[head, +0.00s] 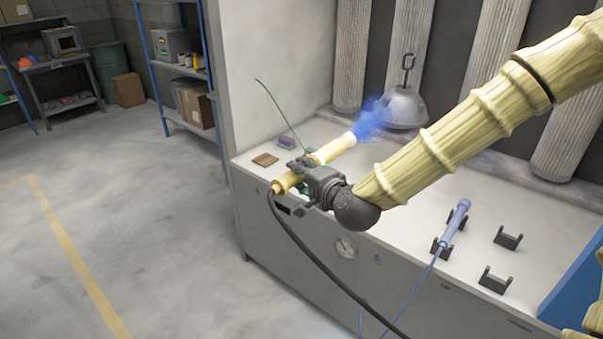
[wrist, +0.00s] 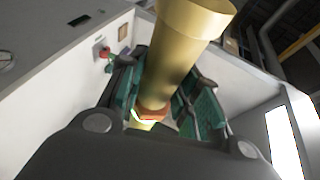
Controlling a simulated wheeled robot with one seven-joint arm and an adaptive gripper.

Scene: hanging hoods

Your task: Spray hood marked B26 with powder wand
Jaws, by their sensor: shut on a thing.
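My gripper (head: 304,172) is shut around a pale yellow powder wand (head: 336,148) above the front left of the bench. The wand points up and right, and a black hose runs from its lower end. A blue powder cloud (head: 368,122) leaves its white tip and reaches the left side of a grey bell-shaped hood (head: 402,107) with a dark hook on top. The tip is apart from the hood. No B26 mark is readable. In the wrist view, the wand (wrist: 185,50) lies between the green finger pads (wrist: 205,108); the hood does not show there.
A lavender wand (head: 457,217) rests in dark cradles on the bench (head: 560,215), beside empty cradles (head: 508,238). A purple block (head: 287,142) and a brown square (head: 265,160) lie at the left. Ribbed columns (head: 410,45) stand behind. The floor at left is clear.

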